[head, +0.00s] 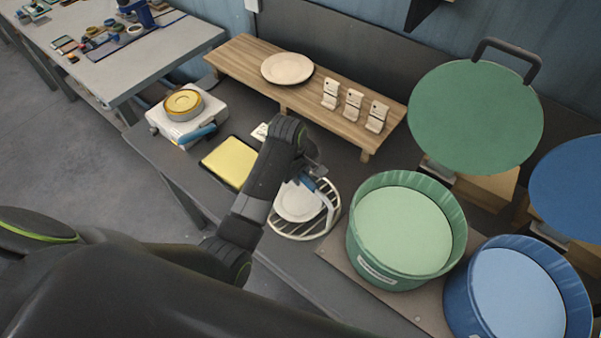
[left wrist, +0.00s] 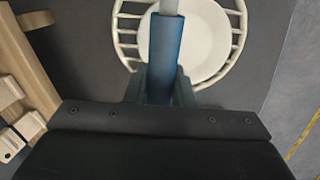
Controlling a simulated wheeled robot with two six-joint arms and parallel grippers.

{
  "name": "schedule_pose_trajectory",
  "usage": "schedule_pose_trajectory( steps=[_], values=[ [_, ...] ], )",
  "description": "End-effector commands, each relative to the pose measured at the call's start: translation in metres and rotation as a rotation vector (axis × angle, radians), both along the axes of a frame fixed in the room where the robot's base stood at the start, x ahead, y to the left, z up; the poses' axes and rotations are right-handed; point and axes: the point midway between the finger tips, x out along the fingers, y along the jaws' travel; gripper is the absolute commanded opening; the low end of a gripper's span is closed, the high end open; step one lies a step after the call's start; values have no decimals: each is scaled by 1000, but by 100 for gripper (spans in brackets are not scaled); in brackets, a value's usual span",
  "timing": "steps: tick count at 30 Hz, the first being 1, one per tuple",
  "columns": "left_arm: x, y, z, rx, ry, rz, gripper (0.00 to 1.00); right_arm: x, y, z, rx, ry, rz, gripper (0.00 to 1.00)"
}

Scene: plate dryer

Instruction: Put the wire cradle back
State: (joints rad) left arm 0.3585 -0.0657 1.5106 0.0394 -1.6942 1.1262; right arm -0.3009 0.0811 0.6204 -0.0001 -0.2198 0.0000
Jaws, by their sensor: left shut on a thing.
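The wire cradle (head: 277,222) is a round white wire basket with a white plate (head: 298,203) lying in it. It is left of the green drum, and I cannot tell whether it rests on the bench or hangs just above it. My left gripper (head: 314,182) is shut on the blue grip of the cradle's handle. In the left wrist view, the blue grip (left wrist: 165,55) runs up between the fingers, with the cradle's white wires (left wrist: 128,38) and the plate beyond it. My right gripper is not in view.
A green drum (head: 362,240) and a blue drum (head: 462,300) stand at right, their lids (head: 475,117) raised. A wooden shelf (head: 235,62) at the back holds another plate (head: 287,68) and several white holders. A yellow pad (head: 232,161) and a white scale-like device (head: 160,122) are at left.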

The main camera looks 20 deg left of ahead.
Motion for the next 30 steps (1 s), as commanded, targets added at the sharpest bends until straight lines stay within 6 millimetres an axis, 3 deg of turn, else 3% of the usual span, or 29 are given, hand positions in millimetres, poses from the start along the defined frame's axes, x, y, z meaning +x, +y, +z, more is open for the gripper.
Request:
schedule_pose_trajectory(
  steps=[25, 26, 30],
  values=[
    [-1, 0, -4, 0, 2, 0, 0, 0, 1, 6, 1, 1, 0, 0],
    [-1, 0, -4, 0, 2, 0, 24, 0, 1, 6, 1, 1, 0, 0],
    [-1, 0, -4, 0, 2, 0, 42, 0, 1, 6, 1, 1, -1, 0]
  ],
)
